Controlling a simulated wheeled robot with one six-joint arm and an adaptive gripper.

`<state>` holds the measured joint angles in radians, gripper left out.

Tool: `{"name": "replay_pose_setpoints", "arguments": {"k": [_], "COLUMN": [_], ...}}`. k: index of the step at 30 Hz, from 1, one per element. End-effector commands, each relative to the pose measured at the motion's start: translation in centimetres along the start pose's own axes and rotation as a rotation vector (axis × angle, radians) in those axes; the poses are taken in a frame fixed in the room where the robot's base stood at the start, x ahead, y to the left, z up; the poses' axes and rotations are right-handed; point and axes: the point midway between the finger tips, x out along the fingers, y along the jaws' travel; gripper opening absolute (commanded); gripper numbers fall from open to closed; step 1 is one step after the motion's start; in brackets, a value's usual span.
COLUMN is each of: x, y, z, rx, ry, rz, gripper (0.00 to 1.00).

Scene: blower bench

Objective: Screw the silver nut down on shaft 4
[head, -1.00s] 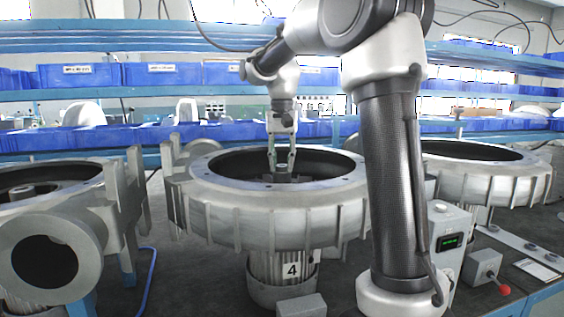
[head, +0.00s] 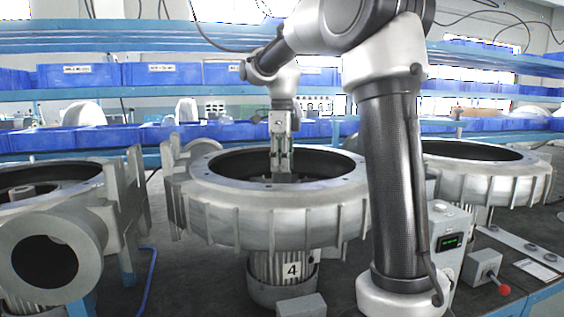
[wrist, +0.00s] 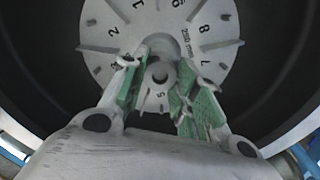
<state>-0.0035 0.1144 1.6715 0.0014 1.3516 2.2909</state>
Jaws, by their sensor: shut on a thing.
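Housing 4, a grey ribbed blower ring (head: 275,226) with a label "4" (head: 292,270) below it, stands in the middle of the head view. My gripper (head: 281,172) points straight down into its opening. In the wrist view my gripper (wrist: 158,73) has its two green-padded fingers on either side of the shaft centre, shut on the silver nut (wrist: 160,76). The end of shaft 4 (wrist: 160,70) shows between the fingers, over a grey numbered disc (wrist: 215,42). The nut is mostly hidden by the fingers, and its height on the shaft cannot be told.
The dark inner wall of the housing surrounds my gripper. Other blower housings stand at the left (head: 55,235) and right (head: 485,185). A control box with a green display (head: 450,241) and a red-knobbed switch box (head: 487,268) sit at the right. Blue bins (head: 80,76) line the shelves behind.

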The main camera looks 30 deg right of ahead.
Motion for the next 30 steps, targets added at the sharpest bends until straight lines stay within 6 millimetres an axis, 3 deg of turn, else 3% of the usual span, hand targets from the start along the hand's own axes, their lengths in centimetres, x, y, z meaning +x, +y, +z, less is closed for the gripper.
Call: {"name": "replay_pose_setpoints", "arguments": {"k": [7, 17, 18, 30], "x": [0.08, 0.13, 0.13, 0.06], "y": [0.02, 0.04, 0.05, 0.02], "z": [0.01, -0.05, -0.05, -0.02], "rx": [0.418, 0.498, 0.497, 0.493], "ry": [0.001, 0.003, 0.003, 0.002], "rz": [0.0, 0.001, 0.001, 0.0], "gripper": [0.03, 0.0, 0.37, 0.39]}}
